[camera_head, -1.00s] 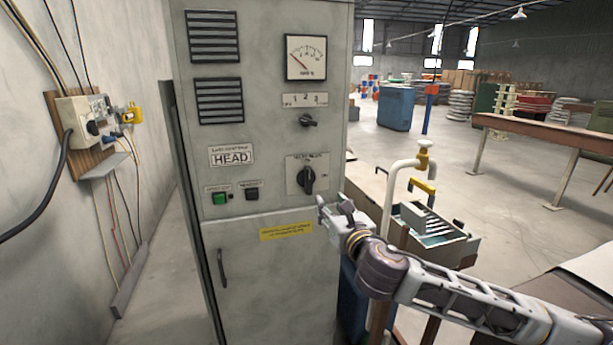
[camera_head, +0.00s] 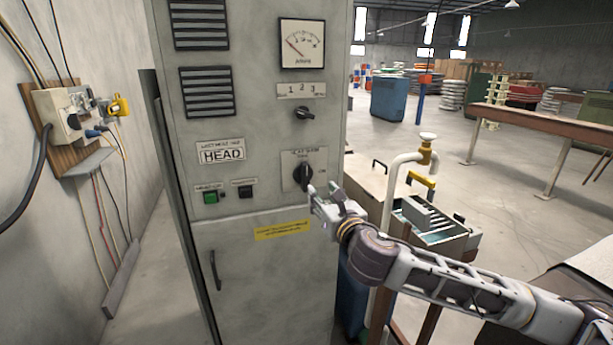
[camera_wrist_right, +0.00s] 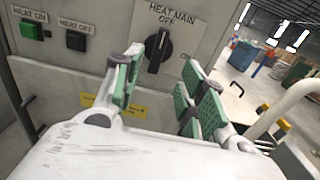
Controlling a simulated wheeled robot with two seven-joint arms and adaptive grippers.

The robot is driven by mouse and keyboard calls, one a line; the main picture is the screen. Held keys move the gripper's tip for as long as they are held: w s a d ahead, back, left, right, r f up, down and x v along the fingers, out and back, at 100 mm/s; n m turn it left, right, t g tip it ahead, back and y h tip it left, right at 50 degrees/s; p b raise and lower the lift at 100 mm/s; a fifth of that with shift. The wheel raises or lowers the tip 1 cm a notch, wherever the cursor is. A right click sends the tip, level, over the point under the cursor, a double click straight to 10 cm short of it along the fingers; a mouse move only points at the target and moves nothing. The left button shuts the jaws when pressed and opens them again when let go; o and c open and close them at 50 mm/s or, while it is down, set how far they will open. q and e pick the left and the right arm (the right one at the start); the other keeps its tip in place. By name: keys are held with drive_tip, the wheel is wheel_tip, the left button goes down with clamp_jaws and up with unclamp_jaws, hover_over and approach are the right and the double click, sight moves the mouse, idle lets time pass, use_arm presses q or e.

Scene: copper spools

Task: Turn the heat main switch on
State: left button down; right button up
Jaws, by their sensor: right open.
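The heat main switch is a black rotary knob (camera_head: 303,177) on a light plate on the grey cabinet (camera_head: 270,285). In the right wrist view the knob (camera_wrist_right: 158,49) stands about upright, near the "OFF" label under "HEAT MAIN". My right gripper (camera_head: 323,197) is just below and right of the knob in the head view. In the right wrist view its two green-padded fingers (camera_wrist_right: 160,90) are spread apart and empty, with the knob beyond and between their tips. I see no contact with the knob. My left gripper is not in view.
A green button (camera_head: 210,197) and a black button (camera_head: 245,192) sit left of the switch. A smaller black selector (camera_head: 303,112) and a meter (camera_head: 302,44) are above it. A pipe with a yellow valve (camera_head: 426,150) and a water tank stand to the right.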

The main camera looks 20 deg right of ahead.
approach(307, 175)
drive_tip(key=shift+w, duration=0.55)
drive_tip(key=shift+w+a+p, duration=0.1)
drive_tip(key=shift+w+p, duration=0.4)
drive_tip(key=shift+w, duration=3.35)
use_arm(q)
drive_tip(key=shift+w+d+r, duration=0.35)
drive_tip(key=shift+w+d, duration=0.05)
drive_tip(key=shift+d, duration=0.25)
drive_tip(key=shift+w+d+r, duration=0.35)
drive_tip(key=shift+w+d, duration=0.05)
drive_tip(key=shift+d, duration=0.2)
use_arm(e)
drive_tip(key=shift+w, duration=0.7)
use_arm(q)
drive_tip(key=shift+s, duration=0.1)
